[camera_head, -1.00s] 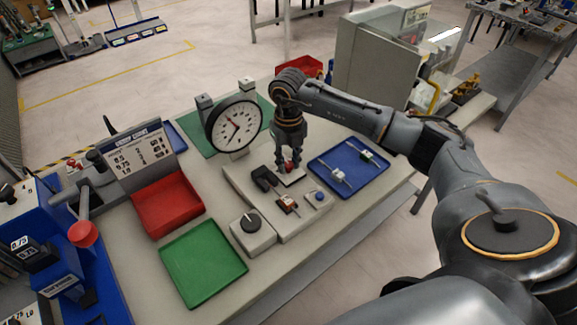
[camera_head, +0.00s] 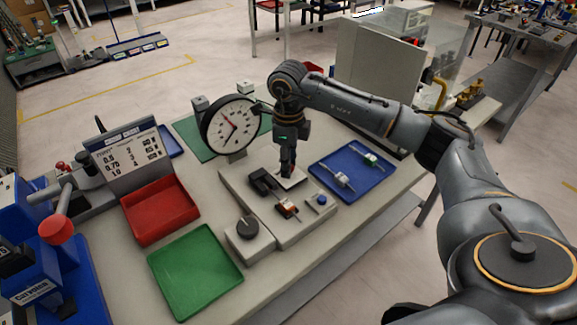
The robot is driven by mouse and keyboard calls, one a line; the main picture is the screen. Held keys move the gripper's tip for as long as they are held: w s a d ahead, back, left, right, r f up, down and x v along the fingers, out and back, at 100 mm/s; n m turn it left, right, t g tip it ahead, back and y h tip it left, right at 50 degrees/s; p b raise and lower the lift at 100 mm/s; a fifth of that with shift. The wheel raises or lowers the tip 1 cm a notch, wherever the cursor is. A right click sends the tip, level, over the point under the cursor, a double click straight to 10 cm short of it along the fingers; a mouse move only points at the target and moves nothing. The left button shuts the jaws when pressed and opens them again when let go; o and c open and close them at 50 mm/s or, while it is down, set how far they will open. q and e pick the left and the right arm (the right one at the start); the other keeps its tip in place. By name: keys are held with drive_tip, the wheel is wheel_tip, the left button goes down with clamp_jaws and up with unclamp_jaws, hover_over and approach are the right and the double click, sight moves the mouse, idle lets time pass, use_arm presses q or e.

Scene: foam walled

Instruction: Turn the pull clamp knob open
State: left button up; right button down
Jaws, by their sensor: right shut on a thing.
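The pull tester stands on the table, with a round white dial gauge (camera_head: 230,123) over a pale base plate (camera_head: 240,187). My right gripper (camera_head: 288,168) points straight down at the back of that plate, above a small light pad (camera_head: 295,182). It is shut, seen edge-on, and its fingers hide the small red-topped knob between them. A black clamp block (camera_head: 262,182) sits just left of the fingers. An orange and black piece (camera_head: 288,208) and a blue button (camera_head: 321,200) are in front. My left gripper is out of view.
A black dial (camera_head: 247,228) sits on a box at the plate's front. A red tray (camera_head: 160,212) and a green tray (camera_head: 195,272) lie left; a blue tray (camera_head: 362,185) with small parts lies right. A lever with a red ball (camera_head: 56,229) stands far left.

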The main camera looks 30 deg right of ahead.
drive_tip(key=shift+n, duration=0.5)
drive_tip(key=shift+w, duration=0.1)
drive_tip(key=c, duration=1.1)
unclamp_jaws()
drive_tip(key=shift+o, duration=0.2)
wheel_tip(320, 180, up, 12)
